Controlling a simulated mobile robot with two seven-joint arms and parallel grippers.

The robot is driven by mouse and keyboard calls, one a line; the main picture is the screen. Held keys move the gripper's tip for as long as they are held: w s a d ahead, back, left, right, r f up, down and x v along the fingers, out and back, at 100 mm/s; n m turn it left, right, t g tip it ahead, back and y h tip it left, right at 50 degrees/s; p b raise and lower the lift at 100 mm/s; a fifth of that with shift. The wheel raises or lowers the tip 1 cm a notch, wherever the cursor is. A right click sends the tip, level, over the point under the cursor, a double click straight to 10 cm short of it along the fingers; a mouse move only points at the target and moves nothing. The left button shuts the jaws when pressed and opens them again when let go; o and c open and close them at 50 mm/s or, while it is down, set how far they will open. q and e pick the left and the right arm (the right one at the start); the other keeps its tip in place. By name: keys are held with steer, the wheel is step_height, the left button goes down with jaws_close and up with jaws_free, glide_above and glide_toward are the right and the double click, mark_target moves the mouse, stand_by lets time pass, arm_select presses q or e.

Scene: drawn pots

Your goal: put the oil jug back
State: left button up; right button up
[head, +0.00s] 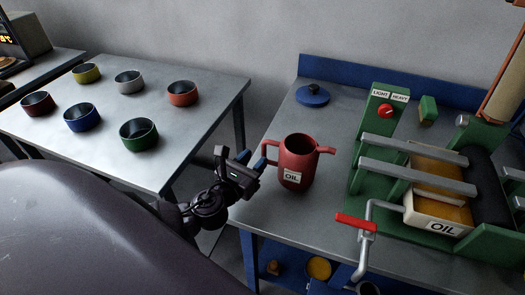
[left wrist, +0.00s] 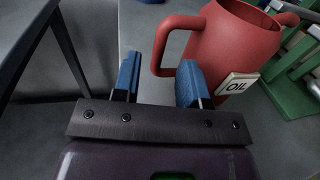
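The red oil jug (head: 297,159) stands upright on the grey workbench (head: 345,235), with a white OIL label on its front. Its loop handle points left, toward my left gripper (head: 252,160). In the left wrist view the jug (left wrist: 235,45) fills the upper right. There my left gripper (left wrist: 157,80) has its two blue fingers apart, with a gap between them. The handle is just beyond the fingertips, partly behind the right finger; I cannot tell whether they touch. My right gripper is not in view.
A green machine with grey bars (head: 410,175), an OIL tray (head: 437,221) and a red-handled crank (head: 356,222) stands right of the jug. A blue lid (head: 312,95) lies behind. Several coloured pots stand on the left table (head: 180,130). A lower shelf holds small items.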

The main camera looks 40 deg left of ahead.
arm_select(q)
steer(key=s, duration=0.4)
steer(key=shift+s+d, duration=0.1)
steer(key=shift+s, duration=0.45)
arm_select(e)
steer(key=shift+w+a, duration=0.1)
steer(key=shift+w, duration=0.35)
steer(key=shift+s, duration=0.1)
